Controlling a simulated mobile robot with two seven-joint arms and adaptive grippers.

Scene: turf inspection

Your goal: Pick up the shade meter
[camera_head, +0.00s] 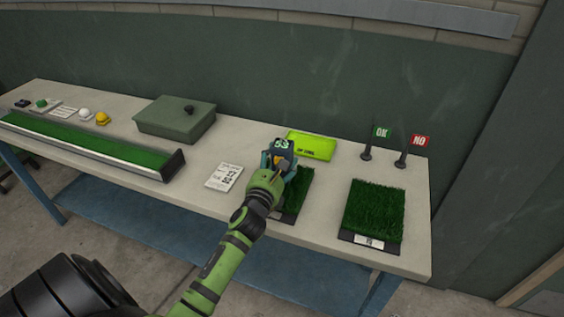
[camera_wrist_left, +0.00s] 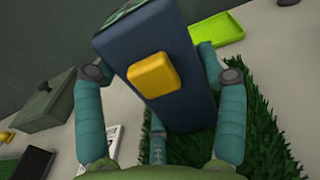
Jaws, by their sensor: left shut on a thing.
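The shade meter (camera_head: 282,147) is a dark blue block with a "53" display on its top and a yellow button. It shows large and tilted in the left wrist view (camera_wrist_left: 165,85), with the yellow button (camera_wrist_left: 153,75) facing the camera. My left gripper (camera_head: 278,163) is shut on it, with teal fingers on both sides. The meter is over a turf sample (camera_head: 300,198), which the hand and meter partly hide. Whether the meter touches the turf is not clear. My right gripper is not in view.
A second turf sample (camera_head: 374,208) lies to the right. A bright yellow-green tray (camera_head: 312,146) lies behind the meter. OK (camera_head: 382,132) and NO (camera_head: 420,140) flags stand at the back right. A printed card (camera_head: 223,177), green box (camera_head: 175,119) and long turf ramp (camera_head: 90,144) are left.

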